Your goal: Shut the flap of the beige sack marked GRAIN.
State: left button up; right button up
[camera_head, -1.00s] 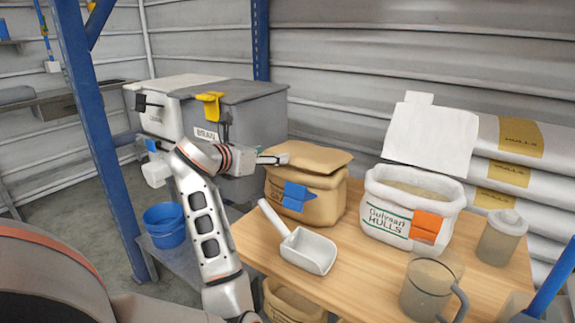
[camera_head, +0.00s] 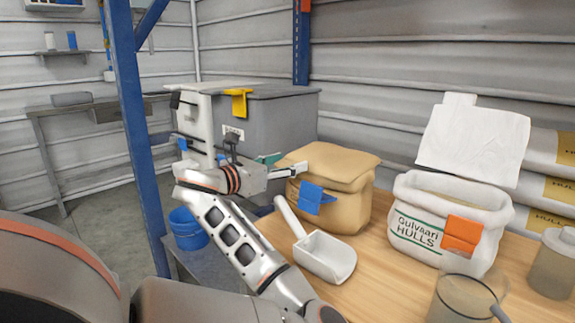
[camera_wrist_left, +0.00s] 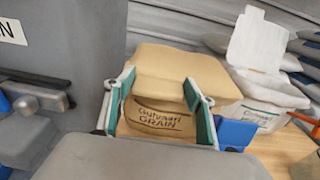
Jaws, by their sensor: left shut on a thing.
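The beige sack (camera_head: 342,212) stands on the wooden table in the head view. Its GRAIN print shows in the left wrist view (camera_wrist_left: 158,120). Its flap (camera_head: 335,160) lies across the top, over the mouth; whether it is pressed fully down I cannot tell. A blue clip (camera_head: 312,197) is on the sack's front. My left gripper (camera_head: 287,166) is at the flap's left edge. In the left wrist view its green-padded fingers are either side of the flap (camera_wrist_left: 178,62), shut on it. My right gripper is not in view.
A white scoop (camera_head: 325,255) lies just in front of the sack. An open white HULLS sack (camera_head: 415,228) with an orange clip stands to the right, a clear jug (camera_head: 462,298) nearer. A grey bin (camera_head: 275,125) stands behind my left gripper. A blue upright (camera_head: 135,130) is at left.

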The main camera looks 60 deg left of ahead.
pick_arm(q)
notch_tip(320, 180, down, 2)
jog(key=shift+w+d+f, duration=0.1)
jog(key=shift+d, duration=0.15)
jog(key=o, duration=1.6)
jog(key=shift+w+f, duration=0.15)
jog(key=shift+c, duration=0.2)
jog(key=shift+o, duration=0.3)
jog(key=shift+w+f, duration=0.1)
jog(key=shift+w, duration=0.1)
jog(key=shift+s+r, duration=0.2)
jog(key=shift+r, duration=0.3)
jog(key=f+v, duration=0.1)
jog(key=v, duration=1.1)
jog(key=shift+r, duration=0.5)
